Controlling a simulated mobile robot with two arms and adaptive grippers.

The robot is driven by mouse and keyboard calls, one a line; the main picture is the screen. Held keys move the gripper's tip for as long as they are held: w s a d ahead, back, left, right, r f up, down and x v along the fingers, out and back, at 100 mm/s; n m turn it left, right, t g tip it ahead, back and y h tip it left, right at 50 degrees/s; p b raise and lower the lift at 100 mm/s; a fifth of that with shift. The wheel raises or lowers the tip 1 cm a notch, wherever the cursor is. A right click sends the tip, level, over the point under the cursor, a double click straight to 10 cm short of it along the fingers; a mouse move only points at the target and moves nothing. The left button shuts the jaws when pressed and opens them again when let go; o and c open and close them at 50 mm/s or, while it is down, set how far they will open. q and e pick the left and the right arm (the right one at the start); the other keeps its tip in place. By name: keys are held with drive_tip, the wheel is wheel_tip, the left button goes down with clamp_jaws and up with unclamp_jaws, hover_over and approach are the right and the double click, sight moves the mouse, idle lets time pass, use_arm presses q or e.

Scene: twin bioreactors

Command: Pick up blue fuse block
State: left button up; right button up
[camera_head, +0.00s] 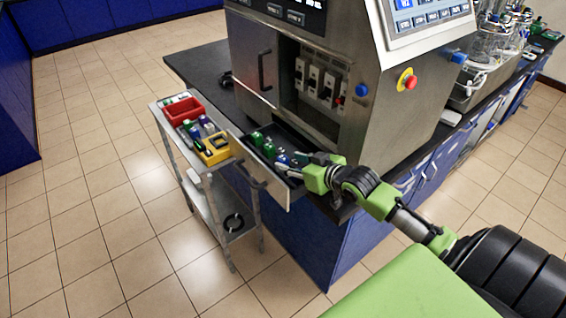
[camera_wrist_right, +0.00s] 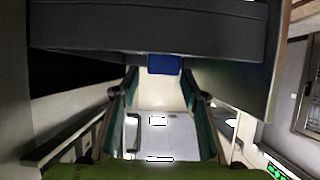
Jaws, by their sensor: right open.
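Small blue (camera_head: 282,160) and green (camera_head: 257,139) blocks sit in the open drawer at the front of the grey machine in the head view. My right gripper (camera_head: 300,164) reaches over the drawer's right end, close to the blue pieces. In the right wrist view, a blue block (camera_wrist_right: 164,64) shows just beyond my right gripper (camera_wrist_right: 160,80), roughly centred between its fingertips. The fingers are apart, and nothing is held between them. A dark grey panel (camera_wrist_right: 150,35) hides part of that block. My left gripper is not in view.
A metal cart (camera_head: 180,150) stands left of the drawer, with a red bin (camera_head: 183,110), a yellow box (camera_head: 215,151) and small coloured parts. The grey machine (camera_head: 345,50) rises behind the drawer, with a red button (camera_head: 410,82). Tiled floor is free at the left.

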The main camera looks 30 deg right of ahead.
sight(285, 160)
drive_tip(key=p+x, duration=0.1)
drive_tip(key=x, duration=0.4)
drive_tip(key=shift+r, duration=0.1)
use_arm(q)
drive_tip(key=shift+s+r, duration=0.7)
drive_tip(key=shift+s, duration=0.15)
use_arm(e)
clamp_jaws()
